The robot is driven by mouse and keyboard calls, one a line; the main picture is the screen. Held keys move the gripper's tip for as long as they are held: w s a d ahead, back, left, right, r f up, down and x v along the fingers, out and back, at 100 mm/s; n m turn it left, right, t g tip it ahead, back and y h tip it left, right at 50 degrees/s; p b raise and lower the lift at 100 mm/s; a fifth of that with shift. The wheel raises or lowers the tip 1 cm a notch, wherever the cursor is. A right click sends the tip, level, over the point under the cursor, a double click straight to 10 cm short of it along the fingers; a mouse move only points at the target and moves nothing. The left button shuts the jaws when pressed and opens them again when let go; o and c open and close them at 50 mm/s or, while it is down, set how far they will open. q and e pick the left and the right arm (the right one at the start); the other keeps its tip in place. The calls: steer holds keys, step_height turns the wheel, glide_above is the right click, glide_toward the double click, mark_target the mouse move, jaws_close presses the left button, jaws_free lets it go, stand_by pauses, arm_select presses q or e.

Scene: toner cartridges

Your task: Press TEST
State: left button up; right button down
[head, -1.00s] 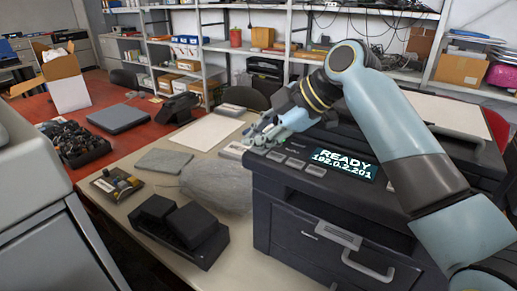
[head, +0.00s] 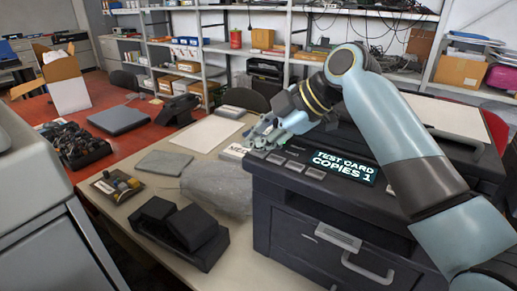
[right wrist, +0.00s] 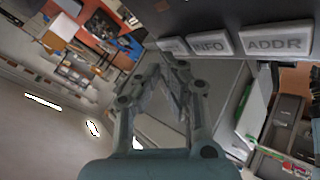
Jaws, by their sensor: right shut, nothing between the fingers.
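The dark printer (head: 285,215) stands on the table with a row of grey buttons (head: 295,165) along its top front edge. Its display (head: 340,168) reads "TEST CARD COPIES 1". My right gripper (head: 259,141) is shut and empty, its fingertips just by the row's left end. In the right wrist view the fingertips (right wrist: 173,62) are close to a partly hidden button (right wrist: 172,45) whose label I cannot read. The INFO button (right wrist: 208,43) and the ADDR button (right wrist: 276,40) are beside it. Whether the fingertips touch a button, I cannot tell. My left gripper is not in view.
A dark tray with black blocks (head: 180,232) and a grey crumpled bag (head: 215,188) lie left of the printer. A small card with parts (head: 117,184), a grey pad (head: 164,163) and a white sheet (head: 208,133) lie further left and back.

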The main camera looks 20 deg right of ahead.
mark_target(257, 154)
steer(key=shift+r, duration=0.45)
steer(key=shift+p, duration=0.3)
step_height(257, 154, up, 5)
steer(key=p, duration=0.4)
steer(key=shift+r, duration=0.1)
stand_by(0.3)
